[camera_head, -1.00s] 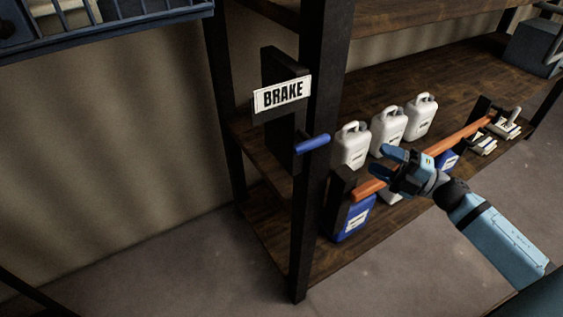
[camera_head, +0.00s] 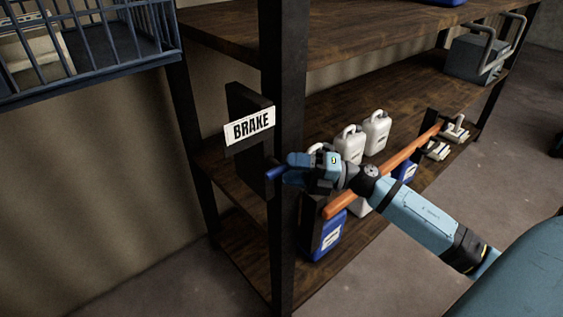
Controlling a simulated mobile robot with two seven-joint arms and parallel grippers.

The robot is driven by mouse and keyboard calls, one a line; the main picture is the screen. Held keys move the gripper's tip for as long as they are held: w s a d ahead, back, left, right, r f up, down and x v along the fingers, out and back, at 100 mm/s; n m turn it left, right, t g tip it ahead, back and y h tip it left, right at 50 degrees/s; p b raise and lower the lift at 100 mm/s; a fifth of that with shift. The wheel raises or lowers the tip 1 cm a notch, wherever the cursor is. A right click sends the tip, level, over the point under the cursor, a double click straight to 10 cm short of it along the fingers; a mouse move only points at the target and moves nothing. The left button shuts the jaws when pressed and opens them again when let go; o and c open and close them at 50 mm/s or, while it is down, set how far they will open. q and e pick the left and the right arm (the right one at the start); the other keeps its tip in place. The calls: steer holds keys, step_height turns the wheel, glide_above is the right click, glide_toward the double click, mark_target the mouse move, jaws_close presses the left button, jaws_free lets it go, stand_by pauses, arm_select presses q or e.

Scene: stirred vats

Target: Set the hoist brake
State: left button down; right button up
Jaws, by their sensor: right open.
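The brake is a dark upright plate (camera_head: 243,101) beside the shelf's front post, with a white sign (camera_head: 250,126) reading BRAKE. Its blue lever handle (camera_head: 274,174) sticks out low beside the post, mostly hidden behind my right gripper. My right gripper (camera_head: 287,172) is open, with its fingers pointing left at the handle. The fingertips overlap the handle in the picture; I cannot tell whether they touch it. My left gripper is not in view.
A wooden shelf (camera_head: 400,92) holds white jugs (camera_head: 375,132) and blue jugs (camera_head: 326,236). An orange bar (camera_head: 400,160) runs along its front, under my right forearm. A blue barred cage (camera_head: 120,50) hangs at upper left.

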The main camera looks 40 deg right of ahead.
steer(key=shift+x, duration=1.45)
steer(key=shift+c, duration=0.5)
jaws_close()
